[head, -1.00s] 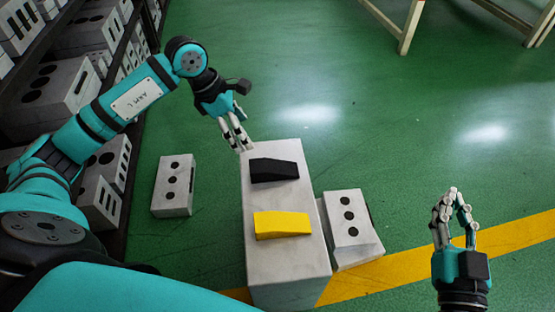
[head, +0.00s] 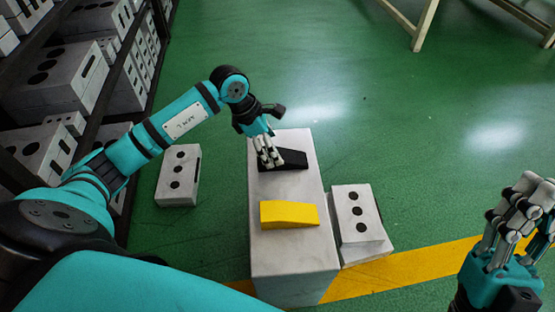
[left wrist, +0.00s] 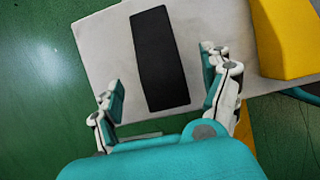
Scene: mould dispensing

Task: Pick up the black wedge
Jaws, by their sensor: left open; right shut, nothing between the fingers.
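The black wedge (head: 292,159) lies on top of the pale block (head: 285,250), near its far end. In the left wrist view the wedge (left wrist: 158,58) is seen from above, with the open fingers of my left gripper (left wrist: 162,98) apart on either side of its near part. In the head view my left gripper (head: 269,158) hangs over the wedge's left end and hides part of it. I cannot tell whether the fingers touch it. My right gripper (head: 522,215) is shut and empty at the right edge.
A yellow wedge (head: 289,214) lies nearer on the same block, and also shows in the left wrist view (left wrist: 287,38). Blocks with round holes stand left (head: 178,175) and right (head: 357,216) of it. A shelf of blocks lines the left.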

